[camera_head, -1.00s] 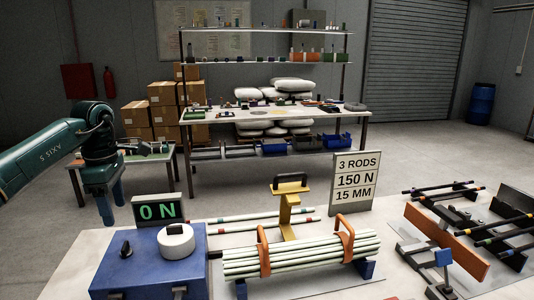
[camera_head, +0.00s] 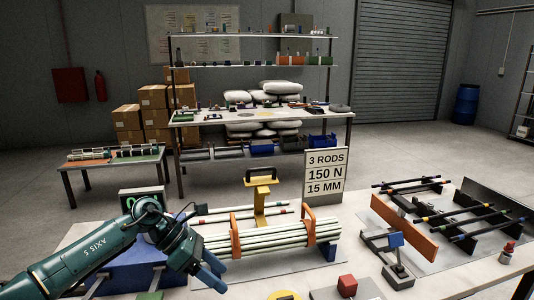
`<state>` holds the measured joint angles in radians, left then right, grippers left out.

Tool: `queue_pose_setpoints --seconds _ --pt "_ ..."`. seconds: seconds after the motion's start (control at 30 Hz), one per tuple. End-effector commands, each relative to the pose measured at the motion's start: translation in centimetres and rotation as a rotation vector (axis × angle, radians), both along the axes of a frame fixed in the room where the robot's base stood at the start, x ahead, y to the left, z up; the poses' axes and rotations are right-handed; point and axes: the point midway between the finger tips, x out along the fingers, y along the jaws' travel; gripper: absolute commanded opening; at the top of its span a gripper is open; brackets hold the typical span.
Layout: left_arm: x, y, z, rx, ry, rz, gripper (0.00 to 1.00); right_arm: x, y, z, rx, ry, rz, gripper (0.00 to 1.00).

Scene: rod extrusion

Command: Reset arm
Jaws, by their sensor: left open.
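My left arm comes in from the lower left. Its gripper (camera_head: 212,276), dark with blue fingers, is open and looks empty. It hangs in front of the blue box (camera_head: 118,275) and by the left end of the bundle of pale rods (camera_head: 285,238), which two orange clamps hold. I cannot tell how high it is above the table, or whether it touches anything. The arm hides much of the blue box and part of the display (camera_head: 138,197) on it. My right gripper is not in view.
A yellow stand (camera_head: 261,203) with a black handle rises behind the bundle. A sign (camera_head: 325,176) reads 3 RODS, 150 N, 15 MM. To the right are a rack with dark rods (camera_head: 468,216) and an orange bar (camera_head: 403,226).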

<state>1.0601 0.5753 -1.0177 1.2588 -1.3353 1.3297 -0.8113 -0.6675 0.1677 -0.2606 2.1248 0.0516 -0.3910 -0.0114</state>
Motion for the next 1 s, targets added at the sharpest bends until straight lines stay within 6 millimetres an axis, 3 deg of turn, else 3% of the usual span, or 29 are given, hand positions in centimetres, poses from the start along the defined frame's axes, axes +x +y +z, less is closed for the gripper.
queue_pose_setpoints --seconds 0.03,0.1,0.2,0.37,0.47,0.57,0.73,0.87,0.9,1.0 --pt "-1.9 -3.3 -0.8 -0.133 0.072 0.035 0.6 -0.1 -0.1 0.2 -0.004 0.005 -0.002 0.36" --pt "-3.7 -6.9 -0.7 -0.32 0.178 0.117 0.6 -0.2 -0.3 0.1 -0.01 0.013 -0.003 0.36" --pt "-5.8 -10.4 0.2 -0.566 0.358 0.257 0.6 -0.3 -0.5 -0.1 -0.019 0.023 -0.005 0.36" --pt "-7.3 -12.2 1.4 -0.883 0.665 0.507 0.6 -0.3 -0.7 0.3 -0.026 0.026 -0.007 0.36" --pt "-7.8 -11.7 1.5 -1.072 0.901 0.703 0.6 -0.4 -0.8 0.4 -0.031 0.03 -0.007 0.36" --pt "-8.1 -9.8 0.4 -1.246 1.163 0.934 0.6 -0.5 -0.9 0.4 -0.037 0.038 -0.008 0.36" --pt "-10.4 -4.8 -4.5 -1.478 1.622 1.369 0.6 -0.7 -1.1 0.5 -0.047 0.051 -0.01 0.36" --pt "-14.4 -1.0 -9.5 -1.594 1.955 1.717 0.6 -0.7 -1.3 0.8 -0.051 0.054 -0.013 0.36" --pt "-15.9 0.0 -10.8 1.581 -2.0 -1.778 0.6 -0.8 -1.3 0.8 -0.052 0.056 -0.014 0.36" --pt "-19.6 1.8 -13.5 1.373 -1.848 -1.687 0.6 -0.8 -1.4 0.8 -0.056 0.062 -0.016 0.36"
